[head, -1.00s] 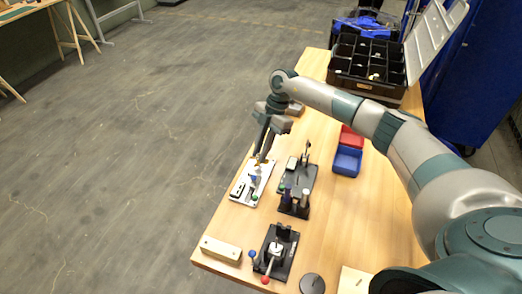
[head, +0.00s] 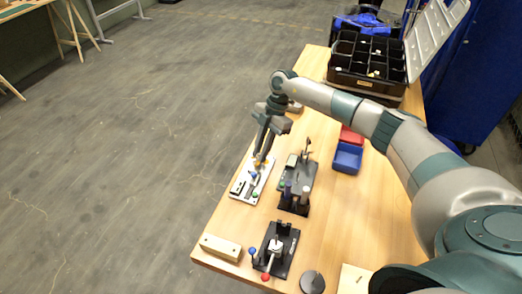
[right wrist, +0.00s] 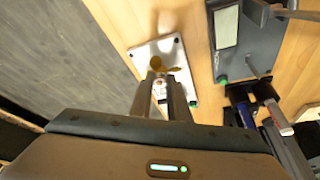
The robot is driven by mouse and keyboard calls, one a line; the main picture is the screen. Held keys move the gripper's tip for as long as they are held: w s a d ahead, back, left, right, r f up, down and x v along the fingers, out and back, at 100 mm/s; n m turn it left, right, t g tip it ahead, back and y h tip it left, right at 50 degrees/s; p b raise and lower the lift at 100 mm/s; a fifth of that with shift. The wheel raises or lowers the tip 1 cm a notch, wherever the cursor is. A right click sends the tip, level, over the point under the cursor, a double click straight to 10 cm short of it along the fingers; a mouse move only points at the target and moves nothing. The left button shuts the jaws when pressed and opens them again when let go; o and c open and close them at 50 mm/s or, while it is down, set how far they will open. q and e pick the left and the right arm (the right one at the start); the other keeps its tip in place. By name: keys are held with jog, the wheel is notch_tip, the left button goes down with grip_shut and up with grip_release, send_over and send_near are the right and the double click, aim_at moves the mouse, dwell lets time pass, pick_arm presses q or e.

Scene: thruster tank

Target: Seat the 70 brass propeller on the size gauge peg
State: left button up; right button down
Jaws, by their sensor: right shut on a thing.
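The brass propeller (right wrist: 157,66) shows in the right wrist view between the fingertips of my right gripper (right wrist: 163,80), which is shut on it. The white size gauge plate (right wrist: 188,85) lies under and beyond the fingers; the peg is hidden or too small to make out. In the head view my right gripper (head: 262,158) is over the far part of the white gauge plate (head: 240,188), with a small yellow bit of the propeller (head: 265,161) at its tips. I cannot tell whether the propeller touches a peg. My left gripper is not in view.
A dark fixture with posts (head: 298,180) stands close right of the gauge. A black fixture with a red-knobbed lever (head: 274,250) and a wooden block (head: 221,247) are nearer. A blue bin (head: 347,158) and a black compartment box (head: 366,68) stand farther back.

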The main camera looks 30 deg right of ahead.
jog(key=shift+f, duration=0.35)
dwell(0.4)
jog(key=c, duration=1.6)
grip_release()
